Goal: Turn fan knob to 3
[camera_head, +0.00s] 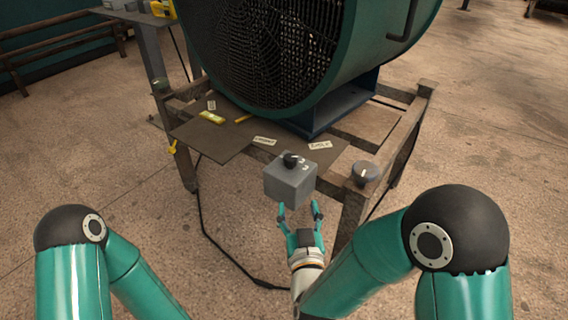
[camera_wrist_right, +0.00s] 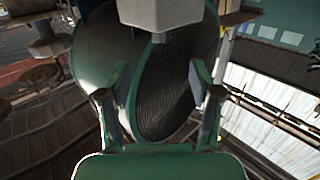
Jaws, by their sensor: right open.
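A grey control box (camera_head: 289,183) is at the front edge of the fan's stand, with a black knob (camera_head: 291,160) and pale marks on its top. I cannot read the knob's setting. The large green fan (camera_head: 270,50) with a dark grille stands behind it on the rack. My right gripper (camera_head: 300,210) is open and empty, just below and in front of the box. In the right wrist view the gripper (camera_wrist_right: 158,100) has its fingers spread apart, with the box's pale underside (camera_wrist_right: 160,10) above them and the fan (camera_wrist_right: 170,90) beyond. My left gripper is out of view.
A grey round knob-like piece (camera_head: 365,173) sits on the stand's right front corner. Paper labels (camera_head: 320,145) and a yellow tool (camera_head: 212,117) lie on the stand's board (camera_head: 215,145). A black cable (camera_head: 215,235) runs down to the floor.

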